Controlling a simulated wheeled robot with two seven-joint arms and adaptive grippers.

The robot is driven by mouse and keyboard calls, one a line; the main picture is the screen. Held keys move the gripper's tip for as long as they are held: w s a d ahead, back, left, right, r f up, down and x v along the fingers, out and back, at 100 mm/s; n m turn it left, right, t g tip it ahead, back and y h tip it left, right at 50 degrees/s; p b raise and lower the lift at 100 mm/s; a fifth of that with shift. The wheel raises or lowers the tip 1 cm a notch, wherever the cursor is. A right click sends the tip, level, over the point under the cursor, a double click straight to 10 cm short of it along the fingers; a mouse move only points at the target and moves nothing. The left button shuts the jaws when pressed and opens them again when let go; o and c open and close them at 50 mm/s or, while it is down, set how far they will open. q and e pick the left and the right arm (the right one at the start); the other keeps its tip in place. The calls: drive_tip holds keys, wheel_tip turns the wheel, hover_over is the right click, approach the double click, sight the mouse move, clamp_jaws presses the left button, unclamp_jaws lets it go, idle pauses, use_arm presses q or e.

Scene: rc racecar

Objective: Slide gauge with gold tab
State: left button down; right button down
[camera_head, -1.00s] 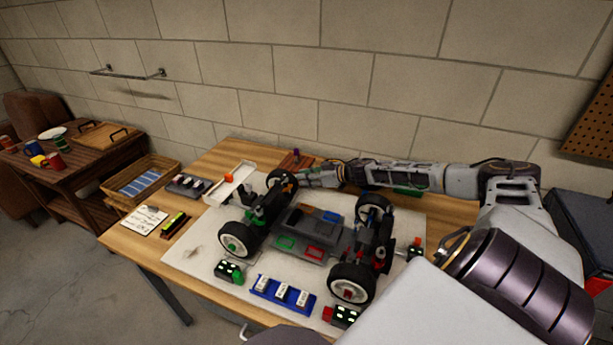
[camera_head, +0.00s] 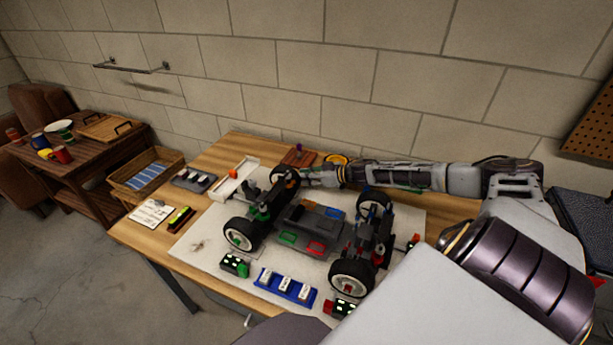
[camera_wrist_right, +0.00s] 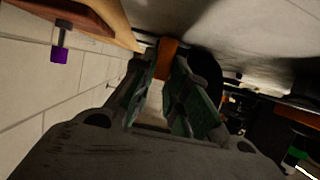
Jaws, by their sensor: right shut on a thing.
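The RC car chassis (camera_head: 308,221) stands on a pale mat. My right gripper (camera_wrist_right: 167,85) reaches in from the right behind the chassis, beside the far left wheel (camera_head: 280,197). In the right wrist view its green-padded fingers close on an orange-gold tab (camera_wrist_right: 168,50), which I take to be the gauge's tab. The rest of the gauge cannot be made out. In the head view the fingertips are small and partly lost against the wheel. A white tray (camera_head: 222,191) with an orange block (camera_head: 232,174) lies left of the chassis. My left gripper is not in view.
A brown board with a purple knob (camera_head: 298,147) and a yellow ring (camera_head: 336,159) lie behind my right arm. A dark wheel (camera_wrist_right: 207,72) stands close to the fingers. A blue tray (camera_head: 285,288) of white blocks lies in front. The block wall (camera_head: 370,100) rises behind.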

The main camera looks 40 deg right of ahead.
drive_tip(key=shift+s+a, duration=0.1)
drive_tip(key=shift+a, duration=0.2)
drive_tip(key=c, duration=1.4)
unclamp_jaws()
drive_tip(key=shift+d, duration=0.15)
